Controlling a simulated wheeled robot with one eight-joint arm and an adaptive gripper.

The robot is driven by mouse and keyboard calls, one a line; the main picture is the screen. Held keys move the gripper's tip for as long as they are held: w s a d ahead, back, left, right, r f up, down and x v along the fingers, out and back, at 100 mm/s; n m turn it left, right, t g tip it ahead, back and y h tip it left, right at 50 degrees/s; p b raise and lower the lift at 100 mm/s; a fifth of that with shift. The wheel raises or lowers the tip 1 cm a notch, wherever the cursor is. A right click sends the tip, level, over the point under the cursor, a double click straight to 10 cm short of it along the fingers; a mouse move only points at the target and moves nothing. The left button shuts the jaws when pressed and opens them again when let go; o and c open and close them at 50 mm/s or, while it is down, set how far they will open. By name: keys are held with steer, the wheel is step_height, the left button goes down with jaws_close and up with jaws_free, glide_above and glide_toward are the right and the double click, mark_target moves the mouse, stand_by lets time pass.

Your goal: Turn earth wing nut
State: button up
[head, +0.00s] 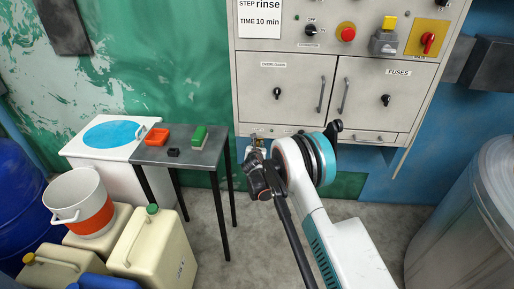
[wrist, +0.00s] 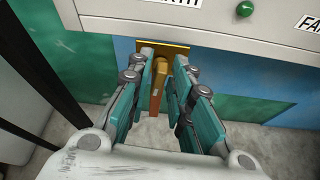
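The earth wing nut (wrist: 158,78) is a brass-coloured piece on a brass plate (wrist: 176,49) under the cabinet's lower edge, below a label ending in "RTH". In the wrist view my gripper (wrist: 165,62) has one finger on each side of the nut. The fingers are apart, with a narrow gap visible to the right of the nut; contact on the left is unclear. In the head view my gripper (head: 256,150) is at the cabinet's lower left corner and mostly hides the nut.
The grey control cabinet (head: 285,62) has knobs, switches and a lower ledge. A dark side table (head: 190,152) with an orange tray and a green brush stands left of my arm. Jerrycans (head: 155,250) and a bucket (head: 78,196) are at lower left; a metal drum (head: 465,220) is at right.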

jaws_close()
steer(key=shift+d+m+y, duration=0.1)
steer(key=shift+m+y, duration=0.5)
steer(key=shift+m, duration=0.2)
steer(key=o, duration=0.6)
jaws_free()
steer(key=shift+c, duration=0.2)
steer(key=v, duration=1.2)
steer(key=shift+d+f, duration=0.1)
